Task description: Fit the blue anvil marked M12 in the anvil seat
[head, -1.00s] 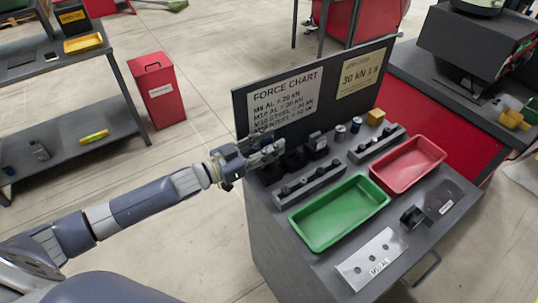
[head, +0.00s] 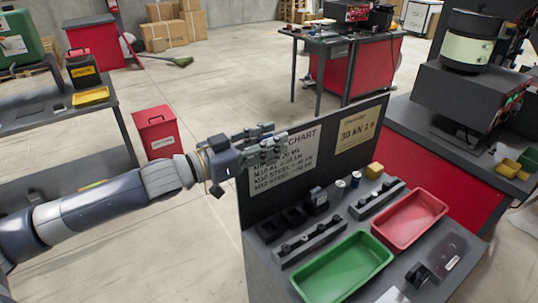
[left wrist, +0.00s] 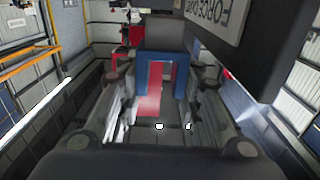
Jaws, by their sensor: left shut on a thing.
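My left gripper (head: 268,136) is raised in front of the force chart board, above the back left of the grey bench. In the left wrist view its fingers (left wrist: 160,98) are closed around a blue piece (left wrist: 180,77), with a dark block at its far end. This looks like the blue anvil; no M12 mark is readable. In the head view the piece is too small to make out. Black holders (head: 293,216) stand in a row below the gripper. I cannot tell which part is the anvil seat. My right gripper is not in view.
The bench carries a green tray (head: 381,258), a red tray (head: 440,209), slotted racks (head: 309,243), small cylinders (head: 340,190) and a yellow block (head: 374,170). The upright force chart board (head: 321,140) edges the bench. A machine (head: 458,95) stands at right on a red cabinet.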

